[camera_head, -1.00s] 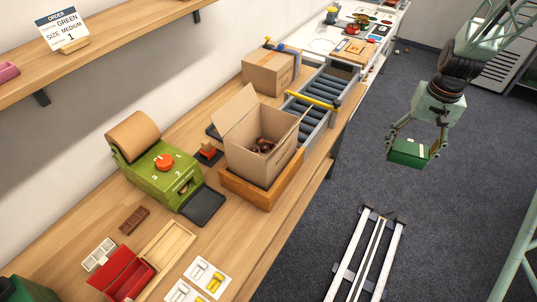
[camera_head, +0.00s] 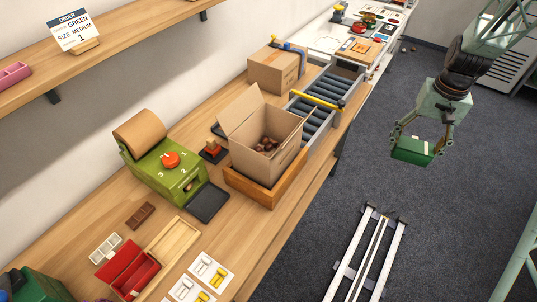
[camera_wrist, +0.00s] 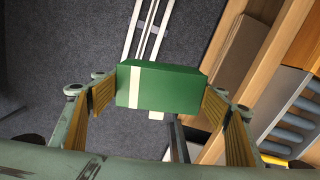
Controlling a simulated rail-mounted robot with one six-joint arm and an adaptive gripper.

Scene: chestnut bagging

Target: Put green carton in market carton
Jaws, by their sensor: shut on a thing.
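My gripper (camera_head: 414,150) is shut on a small green carton (camera_head: 412,151) with a pale stripe. It holds the carton in the air above the dark floor, right of the bench. In the wrist view the green carton (camera_wrist: 165,88) sits between the two finger pads of my gripper (camera_wrist: 163,110). The market carton (camera_head: 262,150) is an open cardboard box with raised flaps, standing in a wooden tray (camera_head: 255,190) on the bench.
A closed cardboard box (camera_head: 275,70) stands behind, beside a roller conveyor (camera_head: 318,112) with a yellow bar. A green machine (camera_head: 163,170) with a red knob and a red box (camera_head: 128,270) are on the bench. White rails (camera_head: 367,255) run along the floor.

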